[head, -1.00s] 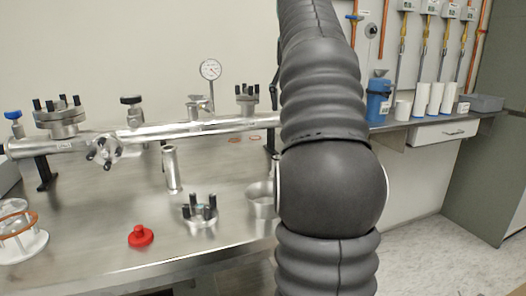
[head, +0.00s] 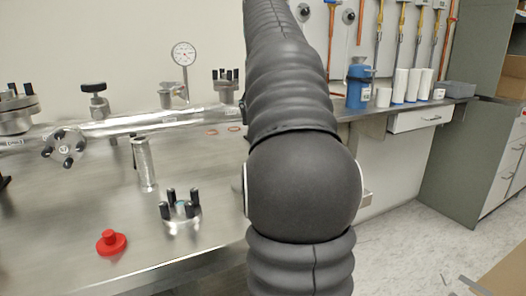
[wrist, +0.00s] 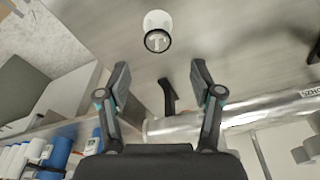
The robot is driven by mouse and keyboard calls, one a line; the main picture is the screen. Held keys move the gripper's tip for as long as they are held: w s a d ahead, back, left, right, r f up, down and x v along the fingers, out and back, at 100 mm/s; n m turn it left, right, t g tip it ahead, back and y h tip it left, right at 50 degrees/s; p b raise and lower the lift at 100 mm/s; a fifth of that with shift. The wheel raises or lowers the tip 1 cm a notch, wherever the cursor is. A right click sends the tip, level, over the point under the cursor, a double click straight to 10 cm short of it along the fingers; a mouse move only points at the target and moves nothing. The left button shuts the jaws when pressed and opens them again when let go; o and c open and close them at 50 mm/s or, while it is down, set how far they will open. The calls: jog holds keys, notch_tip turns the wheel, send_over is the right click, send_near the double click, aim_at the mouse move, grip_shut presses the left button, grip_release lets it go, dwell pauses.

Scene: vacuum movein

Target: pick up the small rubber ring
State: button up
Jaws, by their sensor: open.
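I cannot tell which is the small rubber ring. In the wrist view, my gripper (wrist: 160,67) is open and empty, its two fingers apart above the bench. Ahead of the fingertips stands a pale round piece with a dark ring-shaped edge (wrist: 157,40); I cannot tell whether that edge is a rubber ring. My arm hides the gripper in the head view.
A steel pipe (head: 150,122) with flanges spans the bench, and it also shows close to the right finger in the wrist view (wrist: 240,112). A short upright tube (head: 145,165), a studded flange (head: 181,210) and a red knobbed piece (head: 111,242) stand in front. A blue container (head: 358,88) stands right.

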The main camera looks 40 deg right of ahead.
notch_tip(320, 180, down, 4)
jog(key=shift+s+d+f+b, duration=0.1)
jog(key=shift+f+b, duration=0.15)
jog(key=shift+b, duration=0.7)
jog(key=shift+f, duration=0.4)
jog(key=shift+f, duration=0.25)
jog(key=c, duration=0.8)
